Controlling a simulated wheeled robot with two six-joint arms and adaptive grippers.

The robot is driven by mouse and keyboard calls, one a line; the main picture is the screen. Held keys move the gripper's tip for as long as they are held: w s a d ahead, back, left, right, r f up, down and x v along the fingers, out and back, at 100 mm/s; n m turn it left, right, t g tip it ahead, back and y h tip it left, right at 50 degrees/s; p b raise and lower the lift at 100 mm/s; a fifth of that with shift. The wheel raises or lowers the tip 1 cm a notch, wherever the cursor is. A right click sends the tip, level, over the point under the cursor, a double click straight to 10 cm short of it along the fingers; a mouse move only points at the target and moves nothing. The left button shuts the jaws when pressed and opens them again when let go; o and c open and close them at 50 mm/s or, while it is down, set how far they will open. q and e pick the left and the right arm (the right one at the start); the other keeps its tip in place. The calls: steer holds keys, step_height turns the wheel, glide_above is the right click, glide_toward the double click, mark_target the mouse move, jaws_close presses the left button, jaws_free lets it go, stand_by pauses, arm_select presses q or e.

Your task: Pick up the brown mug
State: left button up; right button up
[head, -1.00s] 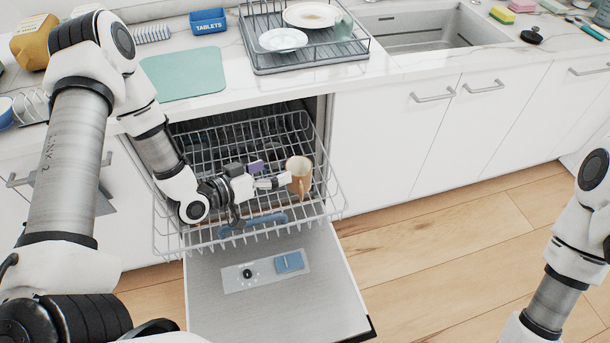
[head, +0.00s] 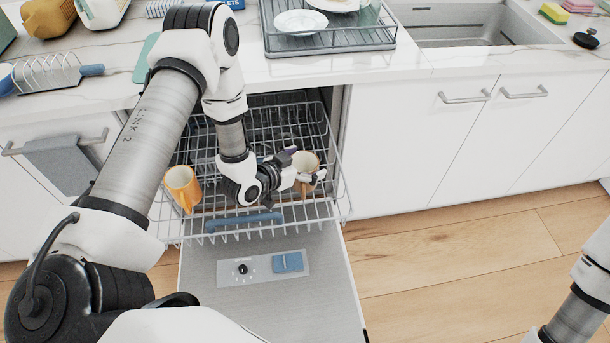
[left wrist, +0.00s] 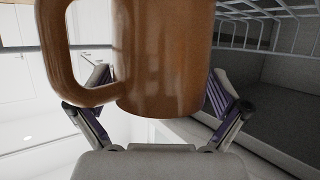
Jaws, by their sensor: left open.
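The brown mug (head: 307,162) stands in the dishwasher's upper rack at the right side. My left gripper (head: 303,172) reaches it from the left and is open. In the left wrist view the brown mug (left wrist: 165,60) fills the upper middle, with its handle on the left. The open fingers of my left gripper (left wrist: 160,100) show on either side of its lower part. Whether they touch it I cannot tell. My right gripper is out of view; only part of that arm shows at the lower right.
The open dishwasher door (head: 310,312) lies below. The counter above holds a dish drainer (head: 350,42) with plates and a metal rack (head: 45,75). Wooden floor (head: 450,255) is clear to the right.

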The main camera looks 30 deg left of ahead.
arm_select(q)
steer(key=shift+w+d+f, duration=0.1)
steer(key=shift+w+f, duration=0.05)
steer(key=shift+w, duration=0.3)
steer(key=c, duration=1.4)
